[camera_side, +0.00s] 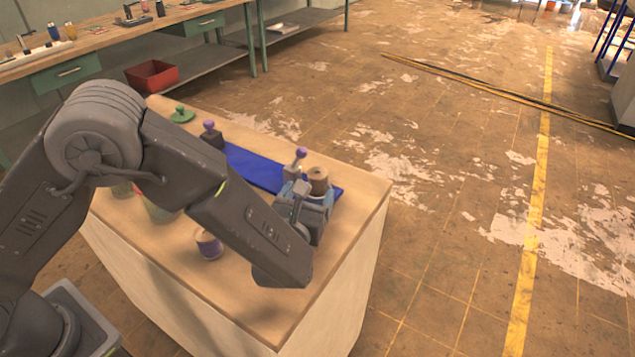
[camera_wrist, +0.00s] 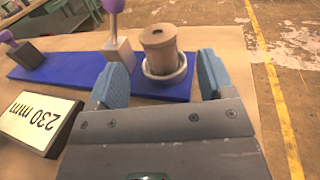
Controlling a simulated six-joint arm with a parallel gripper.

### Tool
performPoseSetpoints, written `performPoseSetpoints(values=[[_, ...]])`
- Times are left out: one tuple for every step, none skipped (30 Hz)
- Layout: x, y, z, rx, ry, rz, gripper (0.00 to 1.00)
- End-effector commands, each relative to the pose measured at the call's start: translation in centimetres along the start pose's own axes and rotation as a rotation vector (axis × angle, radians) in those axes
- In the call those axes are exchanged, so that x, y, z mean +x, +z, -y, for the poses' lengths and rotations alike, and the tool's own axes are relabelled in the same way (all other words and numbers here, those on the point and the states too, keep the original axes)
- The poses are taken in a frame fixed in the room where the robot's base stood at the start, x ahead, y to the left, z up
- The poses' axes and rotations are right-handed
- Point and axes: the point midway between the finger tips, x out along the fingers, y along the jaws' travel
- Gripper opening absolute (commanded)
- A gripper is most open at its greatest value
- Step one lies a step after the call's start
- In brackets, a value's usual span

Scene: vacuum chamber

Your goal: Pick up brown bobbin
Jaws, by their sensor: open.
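The brown bobbin (camera_wrist: 160,48) stands upright in a pale round holder (camera_wrist: 164,78) on a blue board (camera_wrist: 60,78). My gripper (camera_wrist: 160,78) is open, with one blue finger on either side of the bobbin in the wrist view and gaps to both. In the side view the bobbin (camera_side: 318,180) shows just behind my gripper, at the right end of the blue board (camera_side: 255,168).
A purple-knobbed post (camera_wrist: 115,40) stands close left of the bobbin, and another (camera_wrist: 22,48) stands farther left. A "230 mm" block (camera_wrist: 42,120) lies left of my gripper.

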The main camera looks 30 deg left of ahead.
Motion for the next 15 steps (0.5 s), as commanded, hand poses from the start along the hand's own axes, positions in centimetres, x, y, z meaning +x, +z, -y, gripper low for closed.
performPoseSetpoints(values=[[0.7,-0.1,-0.1,0.0,0.003,-0.001,0.75],[1.1,-0.1,-0.1,0.0,0.004,-0.001,0.75],[1.8,-0.1,-0.1,-0.001,0.005,0.001,0.75],[2.2,-0.1,-0.1,-0.001,0.004,0.001,0.75],[2.7,-0.2,-0.1,-0.001,0.004,0.0,0.75],[3.2,-0.2,-0.1,-0.002,0.004,0.0,0.75],[3.6,-0.2,-0.1,-0.001,0.004,0.0,0.75],[3.9,-0.2,-0.1,-0.001,0.003,0.0,0.75],[4.3,-0.2,-0.1,-0.001,0.002,0.0,0.75],[4.5,-0.2,-0.1,0.0,0.002,-0.001,0.75],[4.6,-0.2,-0.1,0.0,0.002,-0.001,0.75],[4.7,-0.2,-0.1,0.001,0.002,-0.002,0.75],[4.7,-0.2,-0.1,0.001,0.002,-0.002,0.75],[4.7,-0.2,-0.1,0.001,0.001,-0.002,0.75],[4.7,-0.2,-0.1,0.001,0.001,-0.002,0.75]])
